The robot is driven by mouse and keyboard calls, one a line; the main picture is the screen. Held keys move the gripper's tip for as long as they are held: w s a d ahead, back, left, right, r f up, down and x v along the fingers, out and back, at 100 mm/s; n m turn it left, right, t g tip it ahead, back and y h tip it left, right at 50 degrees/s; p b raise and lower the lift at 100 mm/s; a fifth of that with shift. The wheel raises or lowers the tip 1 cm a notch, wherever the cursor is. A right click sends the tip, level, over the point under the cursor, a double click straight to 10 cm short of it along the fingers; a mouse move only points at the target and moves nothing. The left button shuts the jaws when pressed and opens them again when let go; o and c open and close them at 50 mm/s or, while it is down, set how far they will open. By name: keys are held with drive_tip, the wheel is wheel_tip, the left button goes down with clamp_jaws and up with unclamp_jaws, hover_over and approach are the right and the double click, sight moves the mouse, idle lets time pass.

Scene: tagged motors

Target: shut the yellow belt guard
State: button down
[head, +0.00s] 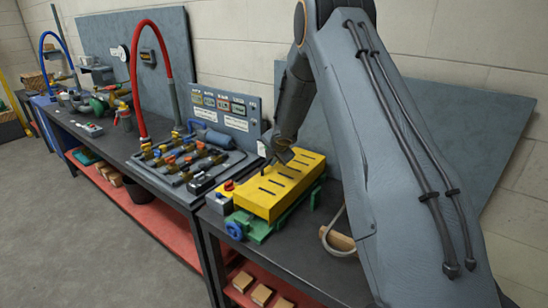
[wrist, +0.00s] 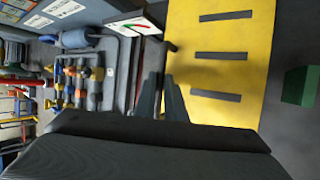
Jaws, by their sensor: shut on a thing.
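The yellow belt guard (head: 283,186) is a box-like cover with several dark slots. It sits over a green machine base (head: 262,230) on the dark bench and looks about level; a small gap beneath it cannot be judged. In the wrist view its slotted yellow top (wrist: 220,108) fills the right of the middle. My gripper (head: 266,172) reaches down from above at the guard's left back side. In the wrist view my gripper's fingers (wrist: 162,90) are close together beside the guard's left edge, shut on it. The exact part held is hidden.
A grey backboard (head: 440,120) stands behind.

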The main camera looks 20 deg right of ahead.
drive_tip(key=shift+w+a+r, duration=0.6)
drive_tip(key=shift+w+a, duration=0.05)
drive_tip(key=shift+a, duration=0.1)
drive_tip(key=c, duration=2)
unclamp_jaws()
drive_tip(key=shift+w, duration=0.1)
drive_tip(key=shift+c, duration=0.2)
drive_tip(key=shift+o, duration=1.1)
drive_tip(key=shift+w+a+f, duration=0.1)
drive_tip(key=shift+a+f, duration=0.05)
drive_tip(key=shift+a, duration=0.05)
drive_tip(key=shift+d, duration=0.15)
drive_tip(key=shift+s+d+f, duration=0.15)
drive_tip(key=shift+s+d, duration=0.1)
drive_tip(key=v, duration=0.7)
drive_tip(key=shift+s, duration=0.35)
